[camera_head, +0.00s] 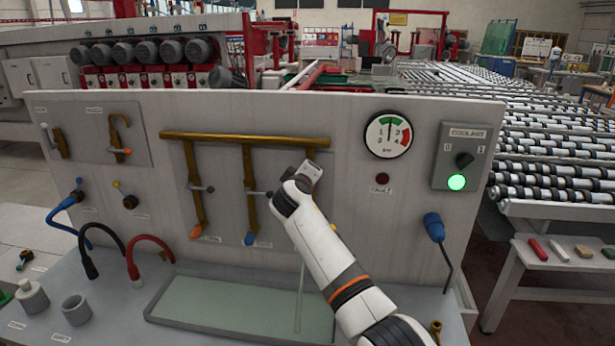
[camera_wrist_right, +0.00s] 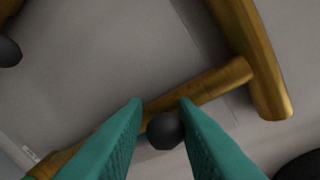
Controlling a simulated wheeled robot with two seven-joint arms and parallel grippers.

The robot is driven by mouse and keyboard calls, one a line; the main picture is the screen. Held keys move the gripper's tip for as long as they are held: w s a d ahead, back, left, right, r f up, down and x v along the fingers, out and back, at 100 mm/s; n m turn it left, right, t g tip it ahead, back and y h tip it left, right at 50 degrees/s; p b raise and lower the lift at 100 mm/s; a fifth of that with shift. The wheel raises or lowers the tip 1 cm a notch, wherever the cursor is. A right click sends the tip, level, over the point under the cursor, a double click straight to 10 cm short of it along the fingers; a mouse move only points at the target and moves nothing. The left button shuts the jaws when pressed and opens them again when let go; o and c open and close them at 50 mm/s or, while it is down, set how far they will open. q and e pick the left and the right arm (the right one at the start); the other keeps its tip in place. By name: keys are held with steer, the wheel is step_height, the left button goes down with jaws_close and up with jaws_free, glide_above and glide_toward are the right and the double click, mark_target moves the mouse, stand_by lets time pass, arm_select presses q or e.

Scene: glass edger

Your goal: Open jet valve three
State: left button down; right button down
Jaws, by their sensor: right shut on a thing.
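A brass manifold pipe (camera_head: 245,138) runs across the upright panel, with drop pipes hanging from it. The left drop pipe (camera_head: 195,180) and the middle drop pipe (camera_head: 249,180) each have a dark lever sticking out sideways. The right drop pipe (camera_wrist_right: 215,82) is mostly hidden behind my right arm in the head view. My right gripper (camera_head: 308,172) is at this right pipe. In the right wrist view, its teal fingers (camera_wrist_right: 163,105) are closed about a dark round lever knob (camera_wrist_right: 165,131) in front of the pipe. My left gripper is out of view.
A pressure gauge (camera_head: 388,135), a coolant switch box (camera_head: 462,157) with a lit green lamp, and a dark red fault lamp (camera_head: 382,179) are right of the pipes. A shallow tray (camera_head: 180,325) lies below. Hoses (camera_head: 150,240) stick out at left.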

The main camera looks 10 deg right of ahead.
steer(key=shift+d+f, duration=0.15)
steer(key=shift+f, duration=0.45)
steer(key=c, duration=1.2)
jaws_free()
steer(key=shift+s, duration=0.1)
steer(key=shift+o, duration=0.3)
steer(key=shift+d+r, duration=0.15)
steer(key=shift+r, duration=0.1)
steer(key=b+v, duration=0.3)
steer(key=v, duration=0.8)
steer(key=shift+s, duration=0.3)
